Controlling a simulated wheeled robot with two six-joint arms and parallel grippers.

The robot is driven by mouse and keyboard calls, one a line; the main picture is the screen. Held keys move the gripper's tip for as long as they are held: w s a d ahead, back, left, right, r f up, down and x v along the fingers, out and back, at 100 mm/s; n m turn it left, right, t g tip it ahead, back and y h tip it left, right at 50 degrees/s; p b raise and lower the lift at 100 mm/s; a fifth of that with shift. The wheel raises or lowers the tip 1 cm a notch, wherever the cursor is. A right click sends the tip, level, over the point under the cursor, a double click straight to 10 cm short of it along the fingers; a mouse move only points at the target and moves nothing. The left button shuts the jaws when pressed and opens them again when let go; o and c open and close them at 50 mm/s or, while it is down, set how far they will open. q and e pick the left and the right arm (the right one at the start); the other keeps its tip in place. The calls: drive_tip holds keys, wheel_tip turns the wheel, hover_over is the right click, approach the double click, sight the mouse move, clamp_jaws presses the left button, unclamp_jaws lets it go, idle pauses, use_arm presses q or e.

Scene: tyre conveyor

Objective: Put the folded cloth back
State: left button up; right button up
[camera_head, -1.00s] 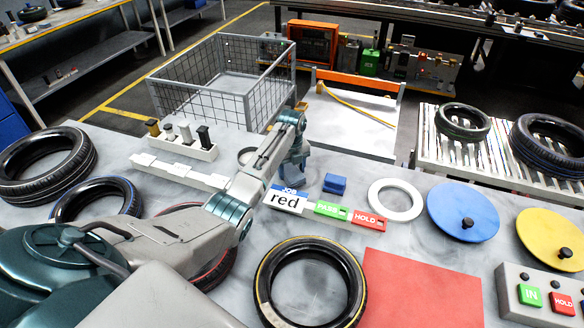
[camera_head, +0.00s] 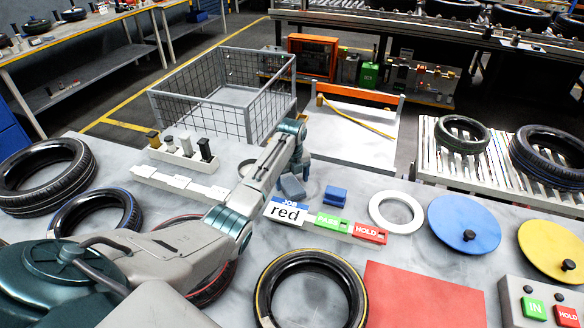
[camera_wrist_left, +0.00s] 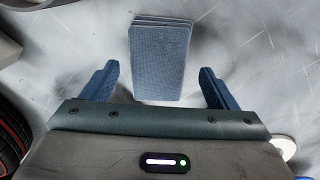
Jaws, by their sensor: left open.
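The folded cloth (camera_head: 293,188) is a small grey-blue layered pad lying on the grey table, just left of a bright blue block. In the left wrist view the folded cloth (camera_wrist_left: 160,62) lies ahead of and partly between two spread blue fingers, with a gap on both sides. My left gripper (camera_head: 297,168) is just above and behind the cloth, pointing down. It also shows in the left wrist view (camera_wrist_left: 159,85), open and empty. My right gripper is not in view.
The job sign reading "red" (camera_head: 286,213) stands close in front of the cloth, with the green and red tags (camera_head: 345,227) beside it. The blue block (camera_head: 335,196) and a white ring (camera_head: 396,211) are to the right. A wire basket (camera_head: 222,100) stands behind the table.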

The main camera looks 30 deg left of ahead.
sight(292, 185)
use_arm(q)
wheel_tip(292, 185, up, 11)
drive_tip(key=b, duration=0.3)
drive_tip(key=shift+f, duration=0.2)
